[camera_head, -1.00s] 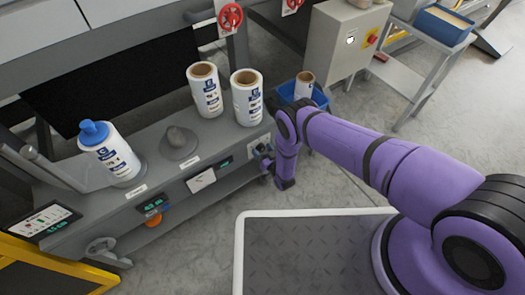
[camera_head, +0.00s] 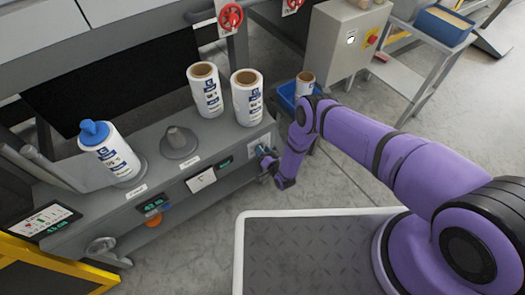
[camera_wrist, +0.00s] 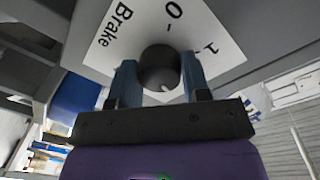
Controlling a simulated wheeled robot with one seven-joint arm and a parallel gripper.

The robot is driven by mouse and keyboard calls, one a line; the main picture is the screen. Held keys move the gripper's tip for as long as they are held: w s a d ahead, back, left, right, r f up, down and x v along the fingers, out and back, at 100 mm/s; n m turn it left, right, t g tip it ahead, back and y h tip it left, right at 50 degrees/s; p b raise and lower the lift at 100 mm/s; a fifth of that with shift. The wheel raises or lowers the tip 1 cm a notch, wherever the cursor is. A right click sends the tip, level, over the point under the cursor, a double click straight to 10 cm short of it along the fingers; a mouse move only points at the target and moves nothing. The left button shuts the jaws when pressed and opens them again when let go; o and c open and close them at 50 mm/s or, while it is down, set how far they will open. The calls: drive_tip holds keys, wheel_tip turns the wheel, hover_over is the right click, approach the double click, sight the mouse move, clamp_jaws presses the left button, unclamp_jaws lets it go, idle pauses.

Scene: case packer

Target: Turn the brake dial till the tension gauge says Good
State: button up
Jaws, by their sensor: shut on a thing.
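The brake dial (camera_wrist: 159,62) is a dark round knob on a white label (camera_wrist: 205,30) marked "Brake", with "0" and "1". In the wrist view, the blue fingers of my gripper (camera_wrist: 158,80) are shut on it, one on each side. In the head view my gripper (camera_head: 267,158) is at the right end of the grey machine's front panel, with the dial largely hidden. A white square face (camera_head: 201,180) on that panel may be the tension gauge; its reading is too small to tell.
Two white labelled rolls (camera_head: 206,95) (camera_head: 247,105) stand on the machine's shelf beside a grey cone (camera_head: 179,142). A blue-capped roll (camera_head: 112,155) and a screen (camera_head: 46,220) are further left. A blue bin (camera_head: 287,98) stands behind my arm.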

drive_tip(key=o, duration=0.9)
drive_tip(key=v, duration=1.1)
drive_tip(key=shift+f, duration=0.1)
